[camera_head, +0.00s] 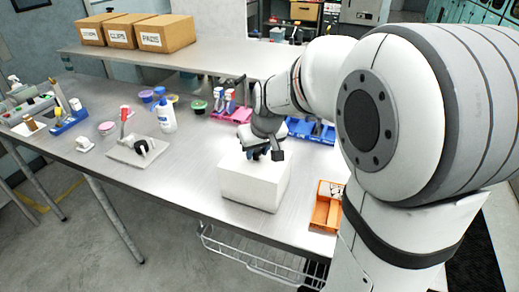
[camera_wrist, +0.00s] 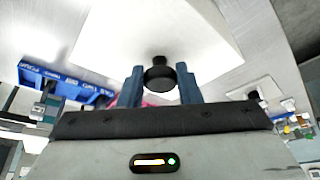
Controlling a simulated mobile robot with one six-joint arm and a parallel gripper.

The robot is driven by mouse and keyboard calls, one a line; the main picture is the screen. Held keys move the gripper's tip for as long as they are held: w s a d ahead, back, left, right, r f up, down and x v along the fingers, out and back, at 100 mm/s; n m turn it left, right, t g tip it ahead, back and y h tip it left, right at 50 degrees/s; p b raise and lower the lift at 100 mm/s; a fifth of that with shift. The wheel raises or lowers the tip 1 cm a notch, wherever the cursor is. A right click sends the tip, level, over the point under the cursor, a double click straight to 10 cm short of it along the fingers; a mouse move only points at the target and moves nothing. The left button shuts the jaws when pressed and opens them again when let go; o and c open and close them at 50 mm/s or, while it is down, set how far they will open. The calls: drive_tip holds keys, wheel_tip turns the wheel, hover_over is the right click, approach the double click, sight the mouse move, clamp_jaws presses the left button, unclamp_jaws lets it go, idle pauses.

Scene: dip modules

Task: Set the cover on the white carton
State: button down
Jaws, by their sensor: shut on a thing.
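The white carton (camera_head: 248,190) stands near the front edge of the steel table. My gripper (camera_head: 262,154) is directly over its top, pointing down. In the wrist view, my gripper's two blue fingers (camera_wrist: 161,88) are shut on the black knob (camera_wrist: 160,74) of the white cover (camera_wrist: 160,30). The cover's flat surface spreads around the knob. In the head view, a white top (camera_head: 236,163) lines up with the carton's walls. I cannot tell whether the cover rests on the carton or sits slightly above it. The carton's inside is hidden.
An orange bin (camera_head: 327,207) stands close right of the carton. A blue tray (camera_head: 312,131) and a pink rack (camera_head: 232,113) are behind. The table front-left of the carton is clear.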

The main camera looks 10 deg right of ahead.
drive_tip(key=shift+f, duration=0.25)
drive_tip(key=c, duration=1)
unclamp_jaws()
drive_tip(key=shift+r, duration=0.1)
drive_tip(key=shift+c, duration=0.2)
drive_tip(key=shift+r+p, duration=0.35)
drive_tip(key=shift+r, duration=0.25)
drive_tip(key=a+v, duration=0.1)
drive_tip(key=v, duration=1)
drive_tip(key=s+f+m, duration=0.1)
drive_tip(key=s+f, duration=0.4)
drive_tip(key=s, duration=0.3)
drive_tip(key=s+d+f+g, duration=0.1)
drive_tip(key=s+f, duration=0.4)
drive_tip(key=s, duration=0.4)
drive_tip(key=shift+f+m+h+b, duration=0.25)
drive_tip(key=shift+m+h+b, duration=0.05)
drive_tip(key=shift+m, duration=0.1)
drive_tip(key=shift+s+d, duration=0.1)
drive_tip(key=shift+s, duration=0.05)
